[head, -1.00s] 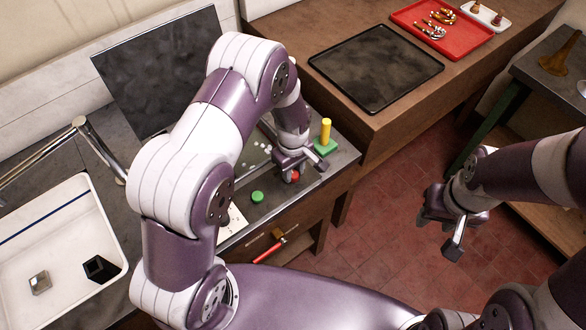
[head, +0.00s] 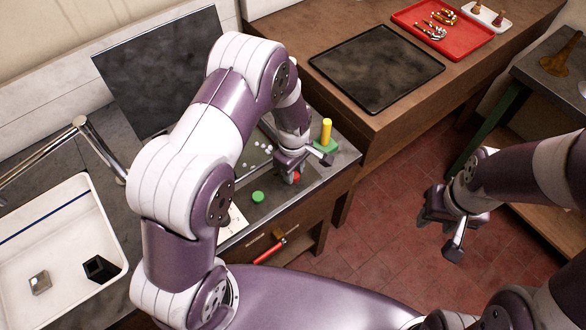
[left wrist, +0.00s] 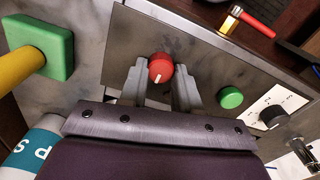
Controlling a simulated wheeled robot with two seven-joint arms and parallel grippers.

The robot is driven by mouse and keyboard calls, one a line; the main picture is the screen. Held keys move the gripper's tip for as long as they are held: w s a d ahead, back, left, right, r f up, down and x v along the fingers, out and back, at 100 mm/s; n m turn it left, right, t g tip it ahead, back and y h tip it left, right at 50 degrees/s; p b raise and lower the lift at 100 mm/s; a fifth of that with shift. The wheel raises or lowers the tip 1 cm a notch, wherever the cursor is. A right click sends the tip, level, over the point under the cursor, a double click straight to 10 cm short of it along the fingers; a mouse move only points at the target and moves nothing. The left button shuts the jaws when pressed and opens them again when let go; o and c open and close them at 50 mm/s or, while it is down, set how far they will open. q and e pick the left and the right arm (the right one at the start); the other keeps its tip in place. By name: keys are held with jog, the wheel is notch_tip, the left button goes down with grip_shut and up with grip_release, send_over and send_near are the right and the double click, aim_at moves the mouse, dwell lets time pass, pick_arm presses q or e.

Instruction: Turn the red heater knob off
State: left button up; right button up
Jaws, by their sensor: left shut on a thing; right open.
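The red heater knob (left wrist: 161,67) is a round knob with a white pointer line on a grey metal panel. In the left wrist view it sits between the two fingers of my left gripper (left wrist: 160,80), which is shut on it. The white line points towards the gripper's palm. In the head view the red knob (head: 296,177) shows only partly below my left gripper (head: 305,165). My right gripper (head: 447,226) is open and empty over the floor at the right.
A green button (left wrist: 231,98) lies beside the red knob, with a black knob (left wrist: 272,117) on a white dial plate beyond. A yellow post on a green base (head: 326,145) stands close to my left gripper. A red-handled tool (head: 270,251) is at the bench front.

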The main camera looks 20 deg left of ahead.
pick_arm(q)
jog(key=o, duration=1.1)
jog(key=shift+w+r, duration=0.2)
jog(key=shift+c, duration=0.2)
jog(key=shift+s+d, duration=0.1)
jog(key=shift+s, duration=0.05)
notch_tip(320, 180, up, 13)
jog(key=b, duration=0.2)
jog(key=shift+f, duration=0.2)
